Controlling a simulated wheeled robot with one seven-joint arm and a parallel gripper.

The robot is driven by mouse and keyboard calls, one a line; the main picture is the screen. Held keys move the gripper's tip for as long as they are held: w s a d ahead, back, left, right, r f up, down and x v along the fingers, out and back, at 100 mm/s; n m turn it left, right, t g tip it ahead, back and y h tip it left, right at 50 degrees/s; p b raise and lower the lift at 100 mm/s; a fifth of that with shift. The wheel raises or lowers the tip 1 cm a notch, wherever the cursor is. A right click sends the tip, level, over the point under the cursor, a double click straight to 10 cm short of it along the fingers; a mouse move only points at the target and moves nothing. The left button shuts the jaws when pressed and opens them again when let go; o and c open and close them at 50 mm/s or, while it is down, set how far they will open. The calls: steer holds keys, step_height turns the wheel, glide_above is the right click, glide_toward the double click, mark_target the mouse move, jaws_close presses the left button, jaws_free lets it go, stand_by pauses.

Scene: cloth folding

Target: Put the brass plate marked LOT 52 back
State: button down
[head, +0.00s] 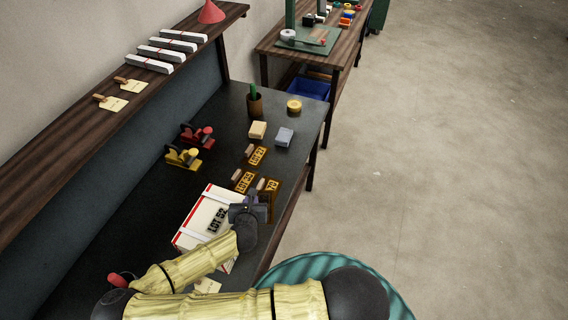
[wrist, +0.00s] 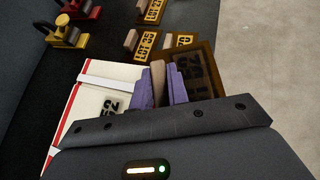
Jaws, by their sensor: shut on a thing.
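My gripper (head: 248,206) is over the right edge of a white, red-edged box (head: 194,216) that bears a black LOT 52 mark. In the wrist view its purple fingers (wrist: 160,92) are shut on the wooden grip of a brass plate (wrist: 206,62). That plate shows a cut-out 52 and sticks out right of the fingers, tilted; whether it touches anything I cannot tell. The box also shows left of the fingers in the wrist view (wrist: 88,92). Three other brass plates with wooden grips lie beyond: one far (head: 258,155), one left (head: 243,181), one right (head: 272,185), partly hidden.
A yellow stamp-like tool (head: 184,158) and a red one (head: 198,136) stand at the left. A cream block (head: 257,130), a grey block (head: 284,137), a yellow roll (head: 294,106) and a brown cup (head: 255,105) sit farther back. The dark bench (head: 222,125) ends at the right.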

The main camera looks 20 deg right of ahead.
mark_target(260, 195)
steer(key=shift+n+y, duration=0.8)
steer(key=w+d+b, duration=0.2)
steer(key=w+d, duration=0.1)
steer(key=shift+d+f, duration=0.15)
steer(key=shift+d, duration=0.15)
steer(key=d+f+b, duration=0.1)
steer(key=b, duration=0.1)
steer(key=w+d+f+n+y+b, duration=0.1)
steer(key=b, duration=0.1)
steer(key=w+d+f+n+y+b, duration=0.1)
steer(key=d+b, duration=0.1)
steer(key=shift+w+t+b, duration=0.25)
steer(key=shift+t+b, duration=0.05)
steer(key=shift+b, duration=0.05)
